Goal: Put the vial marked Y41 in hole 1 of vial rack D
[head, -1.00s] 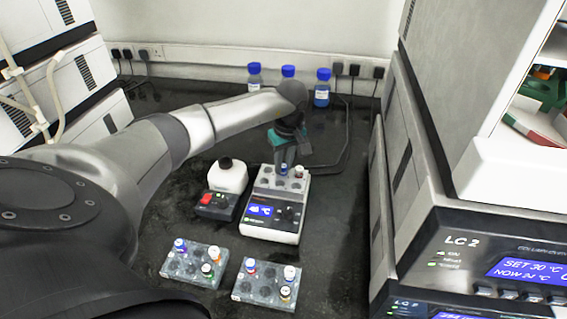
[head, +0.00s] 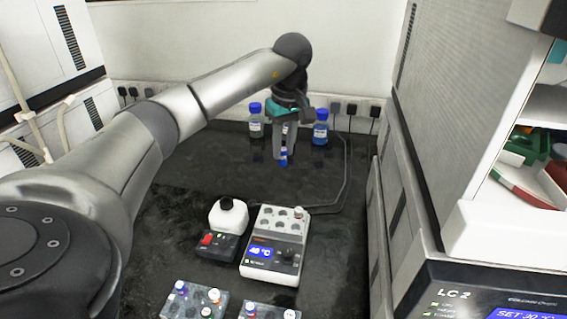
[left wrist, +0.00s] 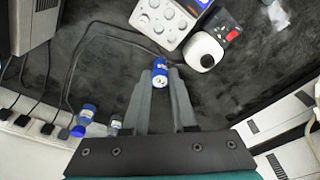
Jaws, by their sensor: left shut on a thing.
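My left gripper (head: 284,150) is shut on a blue vial (head: 284,158) and holds it in the air above the bench, beyond the heating block (head: 272,262). In the left wrist view the vial (left wrist: 160,74) sits between the fingertips of the gripper (left wrist: 162,80), with a white end showing; its marking cannot be read. Two vial racks stand at the near edge of the head view, both cut off: a left one (head: 172,312) and a right one (head: 262,314). Both hold capped vials. I cannot read their letters. My right gripper is not in view.
The heating block has one white-capped vial (head: 298,211) and several empty holes. Blue-capped bottles (head: 320,130) stand at the back wall. Tall instruments flank the bench.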

